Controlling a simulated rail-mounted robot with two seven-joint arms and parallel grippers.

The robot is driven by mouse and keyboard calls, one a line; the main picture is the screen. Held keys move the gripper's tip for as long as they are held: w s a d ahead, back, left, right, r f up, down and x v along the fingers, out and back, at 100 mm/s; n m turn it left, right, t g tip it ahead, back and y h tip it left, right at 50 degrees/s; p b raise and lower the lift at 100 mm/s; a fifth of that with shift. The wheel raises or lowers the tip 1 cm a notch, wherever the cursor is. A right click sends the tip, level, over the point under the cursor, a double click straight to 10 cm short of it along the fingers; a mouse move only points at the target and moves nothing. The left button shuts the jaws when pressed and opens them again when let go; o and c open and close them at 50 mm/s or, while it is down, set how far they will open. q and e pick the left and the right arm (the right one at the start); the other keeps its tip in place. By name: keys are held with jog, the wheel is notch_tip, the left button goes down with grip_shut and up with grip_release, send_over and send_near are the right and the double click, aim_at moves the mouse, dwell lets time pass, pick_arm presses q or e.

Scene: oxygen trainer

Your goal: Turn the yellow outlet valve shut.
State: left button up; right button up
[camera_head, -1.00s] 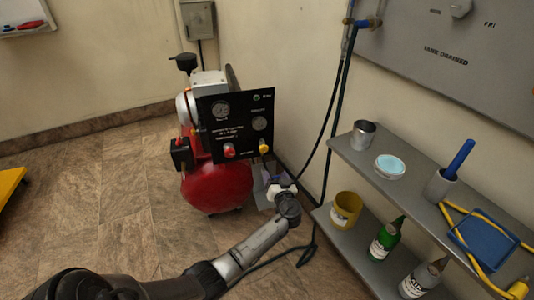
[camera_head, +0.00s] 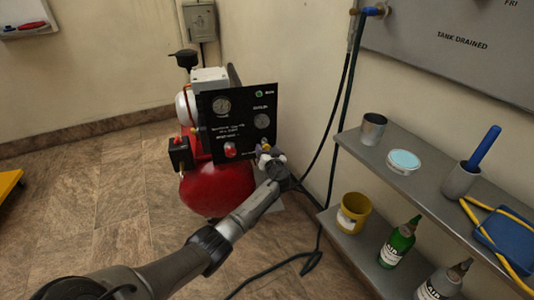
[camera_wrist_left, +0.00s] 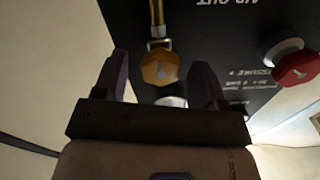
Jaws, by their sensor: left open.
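The yellow outlet valve (camera_wrist_left: 160,67) is a faceted yellow knob on the black panel (camera_wrist_left: 228,35), below the upside-down "AIR OUT" lettering in the left wrist view. My left gripper (camera_wrist_left: 161,72) is open, with its two dark fingers on either side of the knob; a gap shows on both sides. In the head view my left gripper (camera_head: 267,157) is at the panel's lower right corner and mostly hides the valve. The panel (camera_head: 240,120) is mounted on the red compressor (camera_head: 212,190). My right gripper does not show.
A red knob (camera_head: 230,151) sits left of the valve; it also shows at right in the wrist view (camera_wrist_left: 298,70). A grey shelf (camera_head: 430,180) with cups and bottles stands to the right. Dark hoses (camera_head: 339,115) hang along the wall.

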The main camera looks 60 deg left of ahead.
pick_arm(q)
jog(key=shift+a, duration=0.25)
jog(key=c, duration=0.9)
